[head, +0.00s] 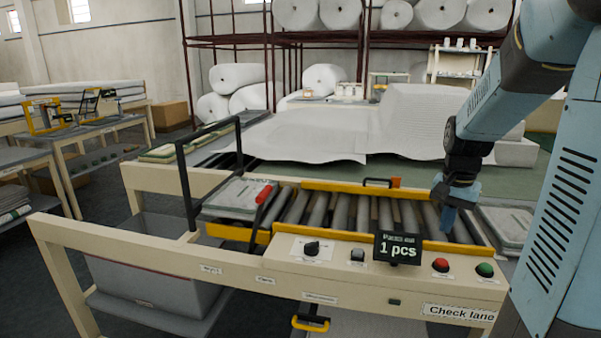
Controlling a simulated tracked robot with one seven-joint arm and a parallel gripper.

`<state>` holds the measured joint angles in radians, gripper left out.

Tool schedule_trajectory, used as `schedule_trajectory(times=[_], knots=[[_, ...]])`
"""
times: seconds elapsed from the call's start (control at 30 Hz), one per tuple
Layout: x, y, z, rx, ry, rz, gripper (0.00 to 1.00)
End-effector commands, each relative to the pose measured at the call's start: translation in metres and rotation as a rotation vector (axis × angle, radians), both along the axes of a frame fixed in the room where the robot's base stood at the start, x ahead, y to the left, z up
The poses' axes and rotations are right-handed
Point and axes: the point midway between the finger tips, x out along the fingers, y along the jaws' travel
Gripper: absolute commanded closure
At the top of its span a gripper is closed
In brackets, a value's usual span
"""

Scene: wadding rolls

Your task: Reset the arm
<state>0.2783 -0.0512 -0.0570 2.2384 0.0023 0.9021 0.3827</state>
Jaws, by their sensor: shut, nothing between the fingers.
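My gripper (449,213) is at the lower end of my blue arm, at the right of the head view. It points down at the right part of the roller lane (335,208), behind the control panel. It is shut, and I see nothing held in it. I cannot tell whether its tips touch the rollers.
A flat pack (238,197) lies at the lane's left, near a black frame (187,185). White sheets (310,140) lie behind.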

Motion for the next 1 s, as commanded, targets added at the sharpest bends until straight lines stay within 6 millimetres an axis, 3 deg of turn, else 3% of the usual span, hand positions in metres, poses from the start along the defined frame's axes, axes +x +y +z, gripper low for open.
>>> schedule_trajectory(times=[0.2, 0.5, 0.8, 1.0], knots=[[-0.028, 0.040, 0.038, -0.032, -0.097, 0.160, 1.00], [-0.075, 0.085, 0.075, -0.082, -0.221, 0.372, 1.00], [-0.127, 0.120, 0.097, -0.141, -0.344, 0.577, 1.00], [-0.152, 0.132, 0.102, -0.172, -0.400, 0.671, 1.00]])
